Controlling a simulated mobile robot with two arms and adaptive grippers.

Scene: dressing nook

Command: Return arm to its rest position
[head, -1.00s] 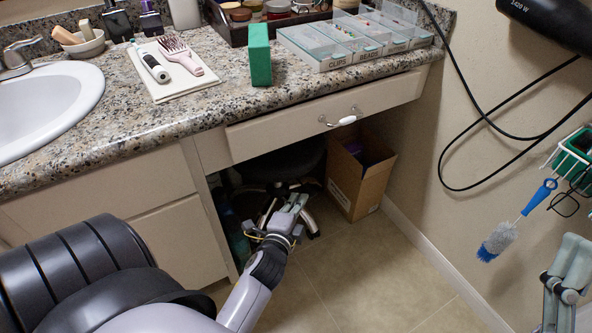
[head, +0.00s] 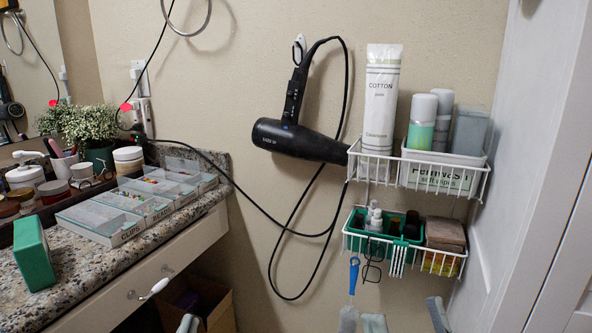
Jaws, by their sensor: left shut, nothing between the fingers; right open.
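My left gripper (head: 188,323) shows only as pale fingertips at the bottom edge, in front of the cardboard box under the counter. It is shut and holds nothing. My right gripper (head: 406,319) shows as two separate pale-green fingertips at the bottom edge, below the lower wire basket. It is open, with nothing visible between the fingers. The rest of both arms is out of view.
A blue-handled brush (head: 352,280) hangs just left of my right fingers. A hair dryer (head: 300,143) and its looping cord hang on the wall. Wire baskets (head: 462,165) hold bottles. The granite counter (head: 85,280) with a drawer (head: 150,270) is at left.

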